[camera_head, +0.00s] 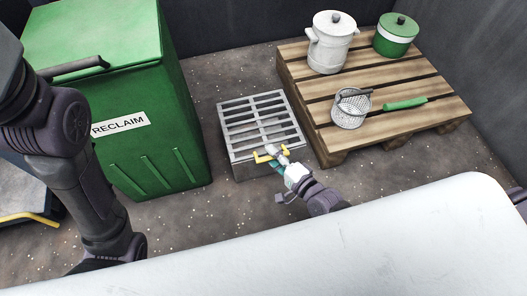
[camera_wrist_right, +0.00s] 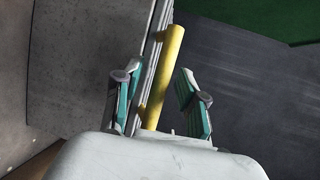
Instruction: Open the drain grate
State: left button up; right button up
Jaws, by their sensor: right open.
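The drain grate (camera_head: 262,112) is a grey slatted metal cover on a low grey box on the floor, and it looks closed. A yellow handle (camera_head: 259,158) sits at its front edge. My right gripper (camera_head: 272,157) is at this handle. In the right wrist view the yellow handle (camera_wrist_right: 165,75) runs between the two open teal-lined fingers of the right gripper (camera_wrist_right: 160,95), with a visible gap to the right finger. Contact with the left finger is unclear. My left arm comes in from the left, but its gripper is out of sight.
A green bin (camera_head: 160,130) marked RECLAIM stands left of the grate. A wooden pallet (camera_head: 385,122) at right bears a white lidded pot (camera_head: 331,45), a green lidded pot (camera_head: 396,36), a perforated metal cup (camera_head: 350,112) and a green-handled item (camera_head: 405,103). Dark walls close the back.

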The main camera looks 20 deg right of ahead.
jog(key=shift+w, duration=0.1)
grip_shut()
dwell(0.3)
